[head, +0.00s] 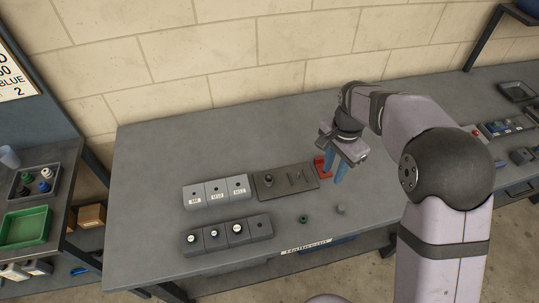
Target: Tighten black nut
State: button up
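No nut can be told as the black nut for certain at this size. A dark grey plate (283,191) lies on the bench and carries a small dark round part (268,180) at its left, with thin upright pieces beside it. My gripper (335,171) has two blue fingers pointing down, a little apart, above the bench just right of the plate. I see nothing between them.
A red piece (320,166) is close beside my gripper. Light grey labelled blocks (216,191) and dark grey blocks with white-topped parts (213,237) stand left. A small grey piece (340,209) lies in front. A green tray (24,227) is far left. The bench's left part is clear.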

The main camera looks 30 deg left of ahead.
jog(key=a+f+m, duration=0.1)
jog(key=a, duration=0.8)
jog(key=m+p, duration=0.2)
send_over(269, 176)
notch_tip(269, 176, down, 3)
jog(key=shift+s+r, duration=0.1)
jog(key=shift+r, duration=0.1)
jog(key=shift+f+b, duration=0.2)
jog(key=shift+b, duration=0.1)
jog(key=shift+f+b, duration=2.05)
jog(key=shift+f, duration=1.25)
jog(key=n, duration=0.5)
jog(key=shift+n, duration=0.4)
jog(key=n, duration=0.6)
jog(key=shift+p, duration=0.3)
